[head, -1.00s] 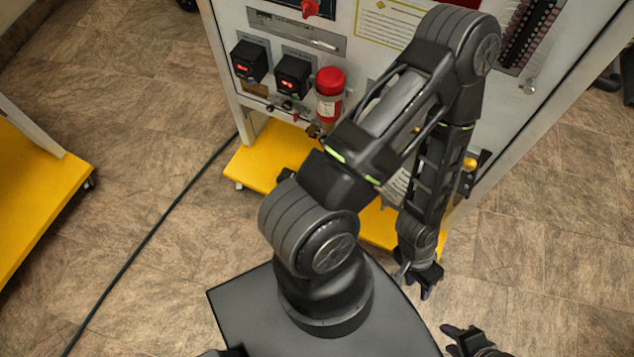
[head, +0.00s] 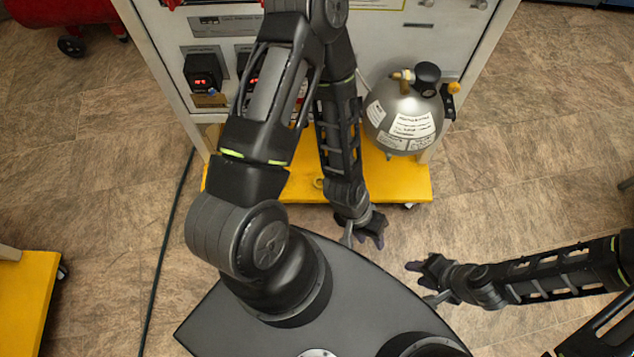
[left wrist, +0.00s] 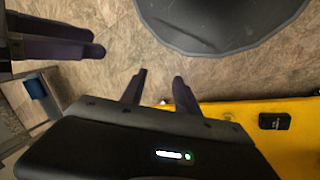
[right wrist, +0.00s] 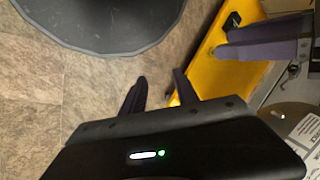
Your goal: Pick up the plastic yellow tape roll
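A small yellow ring (head: 319,183), which looks like the tape roll, lies on the yellow base shelf (head: 400,183) of the trainer in the head view, just left of my left forearm. It is small and hard to tell from the yellow shelf. My left gripper (head: 366,238) is open and empty, in front of the shelf edge and to the right of the ring. Its parted fingers show in the left wrist view (left wrist: 158,90). My right gripper (head: 424,283) is open and empty, further right over the floor. Its parted fingers show in the right wrist view (right wrist: 158,90).
A silver tank (head: 403,115) with labels stands on the shelf's right side. The grey trainer panel (head: 160,60) rises behind. A small black box (left wrist: 274,121) is on the shelf in the left wrist view. A dark cable (head: 165,260) crosses the floor. Floor on the right is clear.

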